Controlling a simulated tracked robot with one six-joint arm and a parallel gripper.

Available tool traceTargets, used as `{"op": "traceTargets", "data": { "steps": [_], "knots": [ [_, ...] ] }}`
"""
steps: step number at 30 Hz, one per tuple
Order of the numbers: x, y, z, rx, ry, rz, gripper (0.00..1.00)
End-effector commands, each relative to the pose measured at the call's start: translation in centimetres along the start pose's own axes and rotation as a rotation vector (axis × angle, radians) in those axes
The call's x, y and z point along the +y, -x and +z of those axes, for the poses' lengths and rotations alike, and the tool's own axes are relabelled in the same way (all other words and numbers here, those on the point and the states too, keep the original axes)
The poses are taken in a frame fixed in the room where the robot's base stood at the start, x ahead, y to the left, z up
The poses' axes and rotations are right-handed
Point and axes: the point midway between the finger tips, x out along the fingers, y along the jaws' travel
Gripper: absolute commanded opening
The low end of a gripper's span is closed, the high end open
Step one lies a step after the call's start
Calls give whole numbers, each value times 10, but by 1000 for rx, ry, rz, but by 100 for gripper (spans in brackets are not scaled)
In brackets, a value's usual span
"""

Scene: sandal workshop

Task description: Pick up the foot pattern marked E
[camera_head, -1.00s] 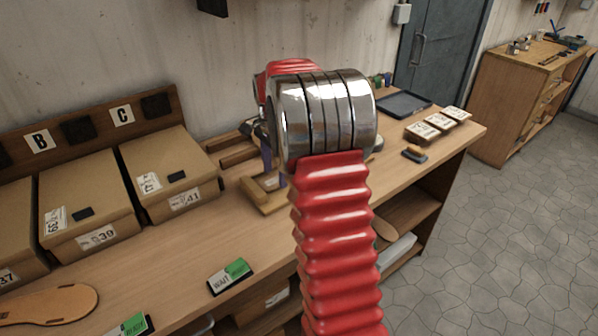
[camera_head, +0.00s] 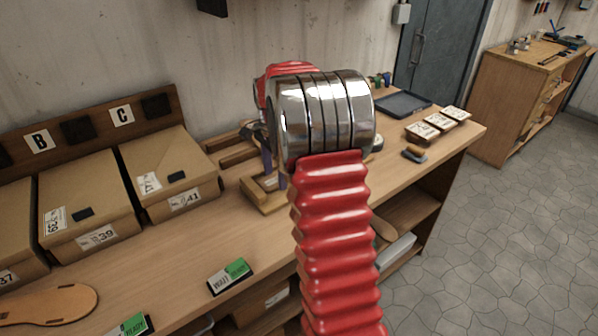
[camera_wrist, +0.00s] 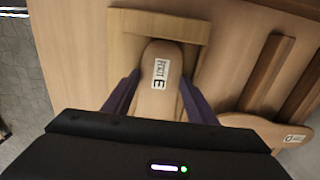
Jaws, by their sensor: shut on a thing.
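The foot pattern marked E (camera_wrist: 153,104) is a pale, rounded wooden sole with a white label near its tip, seen in the wrist view. My gripper (camera_wrist: 160,97) has its purple fingers on either side of the pattern and is shut on it. The pattern's tip lies over a light wooden holder (camera_wrist: 122,50); I cannot tell whether it still touches it. The near end of the pattern is hidden by my gripper body. In the head view my arm hides the pattern and most of the gripper.
Another labelled pattern (camera_wrist: 262,128) lies right of the gripper, near dark wooden bars (camera_wrist: 268,72). In the head view, cardboard boxes (camera_head: 165,158) line the bench's left. A green-and-white card (camera_head: 230,276) sits at the front edge. A dark tray (camera_head: 402,103) and small labelled blocks (camera_head: 438,121) stand right.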

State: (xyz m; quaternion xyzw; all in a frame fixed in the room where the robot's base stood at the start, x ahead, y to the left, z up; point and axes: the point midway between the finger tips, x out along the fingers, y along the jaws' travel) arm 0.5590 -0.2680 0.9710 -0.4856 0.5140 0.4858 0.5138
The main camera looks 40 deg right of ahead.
Motion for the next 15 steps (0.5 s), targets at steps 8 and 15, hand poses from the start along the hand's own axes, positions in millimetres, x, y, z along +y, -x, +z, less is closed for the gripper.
{"op": "traceTargets", "data": {
  "steps": [8, 15],
  "knots": [
    [0, 0, 0, 0, 0, -1, 29],
    [-1, 13, 0, 1, 0, -3, 28]
  ]
}}
